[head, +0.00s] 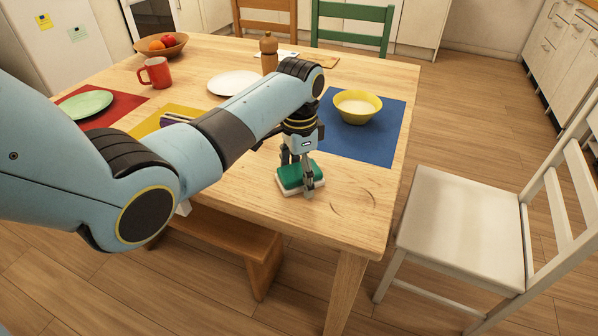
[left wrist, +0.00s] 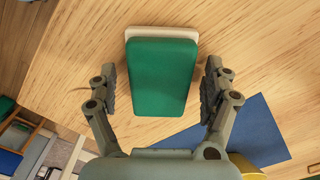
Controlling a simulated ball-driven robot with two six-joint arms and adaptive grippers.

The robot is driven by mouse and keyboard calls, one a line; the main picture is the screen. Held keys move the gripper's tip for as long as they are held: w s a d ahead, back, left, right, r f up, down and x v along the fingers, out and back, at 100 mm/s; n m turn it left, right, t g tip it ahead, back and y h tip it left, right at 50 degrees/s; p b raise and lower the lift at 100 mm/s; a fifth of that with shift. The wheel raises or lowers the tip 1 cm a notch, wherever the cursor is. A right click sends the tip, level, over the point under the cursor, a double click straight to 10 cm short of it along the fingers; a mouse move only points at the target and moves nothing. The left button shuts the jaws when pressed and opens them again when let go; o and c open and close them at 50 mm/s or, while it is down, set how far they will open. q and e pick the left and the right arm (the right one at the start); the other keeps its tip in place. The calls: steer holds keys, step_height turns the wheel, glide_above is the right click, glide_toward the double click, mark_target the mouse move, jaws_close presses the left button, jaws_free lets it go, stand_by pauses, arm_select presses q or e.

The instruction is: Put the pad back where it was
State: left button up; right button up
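The pad (head: 290,181), green on top with a white layer below, lies on the wooden table near its front edge. In the left wrist view the pad (left wrist: 161,78) is between the fingers, its white edge showing at the far end. My left gripper (head: 298,172) points down over it. The left wrist view shows my left gripper (left wrist: 164,88) open, one finger on each side of the pad with a narrow gap at each side. My right gripper is in neither view.
Dark curved marks (head: 350,202) are on the table right of the pad. A yellow bowl (head: 357,107) stands on a blue mat (head: 389,135) behind. A white plate (head: 234,83) and red mug (head: 155,73) are farther back. A white chair (head: 466,220) stands at the right.

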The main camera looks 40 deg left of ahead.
mark_target(299, 170)
arm_select(q)
step_height(299, 170, up, 12)
steer(key=p, duration=0.2)
steer(key=shift+r, duration=0.15)
stand_by(0.6)
